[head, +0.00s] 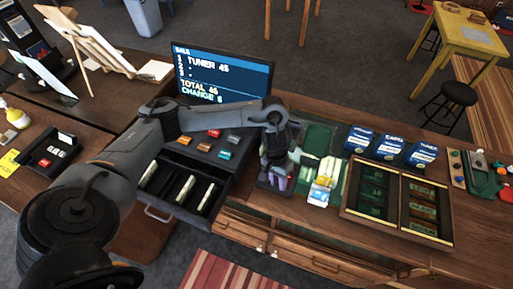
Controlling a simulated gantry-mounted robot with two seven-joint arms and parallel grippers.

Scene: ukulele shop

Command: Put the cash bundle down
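My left gripper (274,183) points down at the counter, just right of the open cash drawer (178,186). Its fingers are dark and small, and I cannot tell whether they are apart or hold anything. Pale, note-like bundles stand in the drawer slots, one of them in the middle (185,188). Pale green-white strips (327,168) lie on a green mat (318,136) right of the gripper. I cannot tell which of these is the cash bundle. My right gripper is not in view.
The register screen (222,75) reads "TUNER 45", "TOTAL 45" and "CHANGE", with a digit I cannot read surely. A divided wooden tray (398,200) and blue boxes (389,147) fill the right.

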